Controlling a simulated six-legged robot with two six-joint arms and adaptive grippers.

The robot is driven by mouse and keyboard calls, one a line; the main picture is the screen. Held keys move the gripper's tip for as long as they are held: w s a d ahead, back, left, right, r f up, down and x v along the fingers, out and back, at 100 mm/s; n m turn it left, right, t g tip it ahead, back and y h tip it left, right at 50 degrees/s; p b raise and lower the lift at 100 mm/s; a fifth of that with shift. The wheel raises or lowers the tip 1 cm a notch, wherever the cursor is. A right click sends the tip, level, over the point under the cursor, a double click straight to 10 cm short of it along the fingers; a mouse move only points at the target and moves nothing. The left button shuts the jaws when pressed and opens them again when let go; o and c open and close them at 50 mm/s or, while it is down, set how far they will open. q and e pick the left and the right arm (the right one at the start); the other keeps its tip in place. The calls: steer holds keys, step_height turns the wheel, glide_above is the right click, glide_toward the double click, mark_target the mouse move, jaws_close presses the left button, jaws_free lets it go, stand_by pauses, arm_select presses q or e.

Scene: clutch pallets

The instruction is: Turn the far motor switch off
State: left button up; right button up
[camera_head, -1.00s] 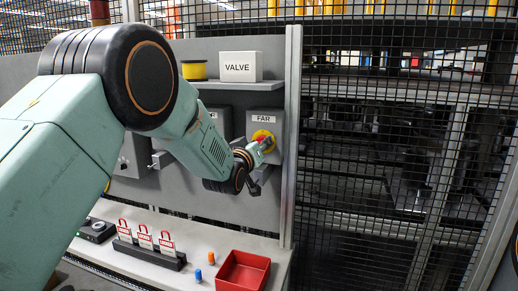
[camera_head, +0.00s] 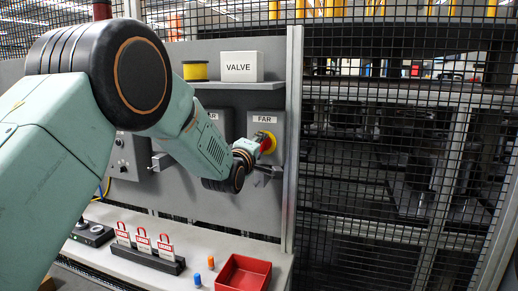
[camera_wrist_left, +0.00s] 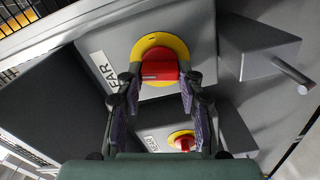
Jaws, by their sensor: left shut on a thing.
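The far motor switch is a grey box (camera_head: 279,131) with a FAR label on the upright panel, with a yellow disc and red handle (camera_head: 269,142). In the left wrist view the red handle (camera_wrist_left: 159,73) sits in front of the yellow disc (camera_wrist_left: 158,45). My left gripper (camera_wrist_left: 159,82) is closed around the handle, one finger on each side of it. In the head view the gripper (camera_head: 262,148) reaches the switch from the left and partly covers it.
Another switch (camera_wrist_left: 182,141) shows lower in the wrist view. A VALVE box (camera_head: 239,67) and a yellow spool (camera_head: 195,70) stand on the shelf. Red lockout tags (camera_head: 143,242) and a red bin (camera_head: 243,272) are on the bench. Mesh fencing (camera_head: 400,150) is at right.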

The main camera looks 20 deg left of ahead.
arm_select(q)
steer(key=shift+f+n, duration=0.1)
steer(key=shift+n, duration=1.5)
steer(key=o, duration=1.2)
steer(key=shift+c, duration=0.2)
steer(key=s, duration=1.2)
steer(key=shift+a, duration=0.2)
